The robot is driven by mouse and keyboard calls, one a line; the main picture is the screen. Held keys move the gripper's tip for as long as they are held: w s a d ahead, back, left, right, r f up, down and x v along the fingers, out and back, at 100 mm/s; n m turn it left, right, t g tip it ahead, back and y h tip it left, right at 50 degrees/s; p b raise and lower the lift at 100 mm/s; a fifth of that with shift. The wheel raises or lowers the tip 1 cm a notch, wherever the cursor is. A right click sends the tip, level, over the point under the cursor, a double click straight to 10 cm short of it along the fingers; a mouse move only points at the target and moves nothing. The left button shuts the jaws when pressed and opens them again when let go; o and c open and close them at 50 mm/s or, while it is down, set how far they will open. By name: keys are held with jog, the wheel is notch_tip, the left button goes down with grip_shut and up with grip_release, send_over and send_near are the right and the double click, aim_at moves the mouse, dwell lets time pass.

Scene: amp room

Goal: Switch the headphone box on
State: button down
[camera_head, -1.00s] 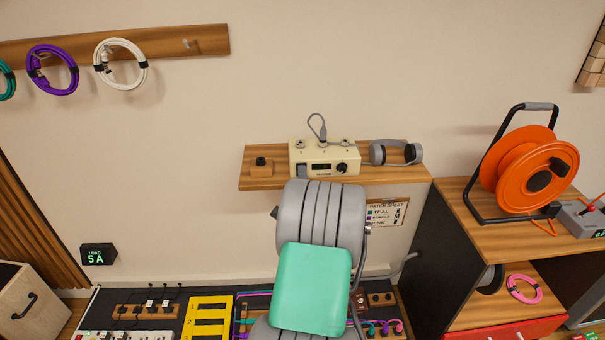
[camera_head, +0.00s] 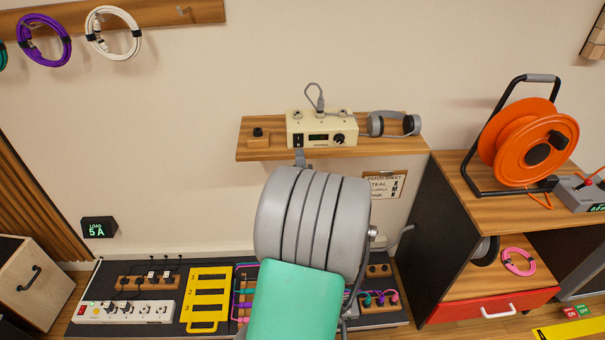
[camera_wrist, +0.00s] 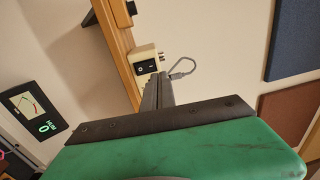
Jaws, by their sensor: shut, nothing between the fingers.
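The cream headphone box (camera_head: 321,128) sits on the wooden wall shelf, with a dark display, a black knob and grey plugs on top.
Grey headphones (camera_head: 394,124) lie right of the box, and a small black knob block (camera_head: 258,138) stands left on the shelf (camera_head: 375,147). An orange cable reel (camera_head: 528,145) stands on the cabinet at right. Power strips and a yellow rack (camera_head: 208,298) lie below.

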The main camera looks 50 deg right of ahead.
jog(key=v, duration=0.2)
jog(key=r+b+v, duration=0.1)
jog(key=v, duration=0.2)
jog(key=shift+s+a, duration=0.2)
